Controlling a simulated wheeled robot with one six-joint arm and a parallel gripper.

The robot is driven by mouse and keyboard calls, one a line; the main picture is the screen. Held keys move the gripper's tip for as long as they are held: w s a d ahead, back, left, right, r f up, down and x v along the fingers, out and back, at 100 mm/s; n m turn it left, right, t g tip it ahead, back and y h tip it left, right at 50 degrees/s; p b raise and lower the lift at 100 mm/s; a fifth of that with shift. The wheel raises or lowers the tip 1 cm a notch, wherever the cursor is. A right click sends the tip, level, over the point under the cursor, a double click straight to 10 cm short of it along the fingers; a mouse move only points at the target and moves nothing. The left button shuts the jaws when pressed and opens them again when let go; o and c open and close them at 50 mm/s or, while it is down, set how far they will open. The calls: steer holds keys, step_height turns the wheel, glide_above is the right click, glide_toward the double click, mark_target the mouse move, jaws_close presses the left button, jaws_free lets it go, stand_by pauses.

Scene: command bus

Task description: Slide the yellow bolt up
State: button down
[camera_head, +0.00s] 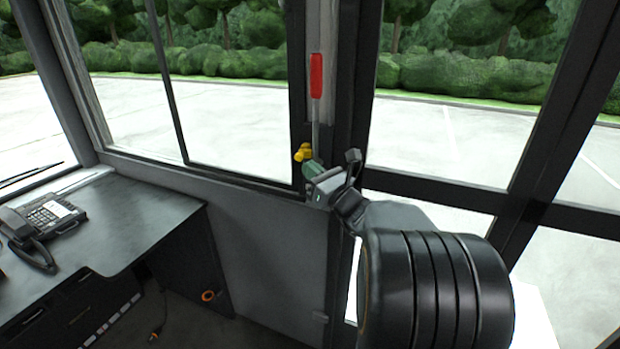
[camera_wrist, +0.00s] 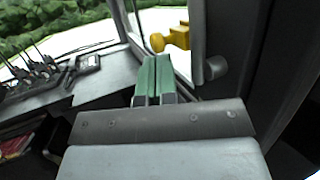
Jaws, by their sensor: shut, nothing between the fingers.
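The yellow bolt (camera_head: 303,152) is a small yellow piece with a round knob, on the dark post between the window and the door, below a red handle. In the wrist view the yellow bolt (camera_wrist: 173,38) shows just beyond and slightly right of the fingertips. My gripper (camera_head: 310,172) is just below the bolt in the head view. In the wrist view my gripper (camera_wrist: 153,62) has its two green fingers side by side, shut and empty. A small gap seems to lie between fingertips and bolt; contact cannot be told.
A red handle (camera_head: 316,76) on a grey rod hangs on the post above the bolt. A desk (camera_head: 120,225) with a telephone (camera_head: 45,222) stands at the left. The glass door (camera_head: 460,120) is at the right. A grey rounded part (camera_wrist: 215,68) is right of the bolt.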

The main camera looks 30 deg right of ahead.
steer(key=v, duration=1.1)
steer(key=shift+a+f, duration=0.2)
steer(key=shift+f, duration=0.15)
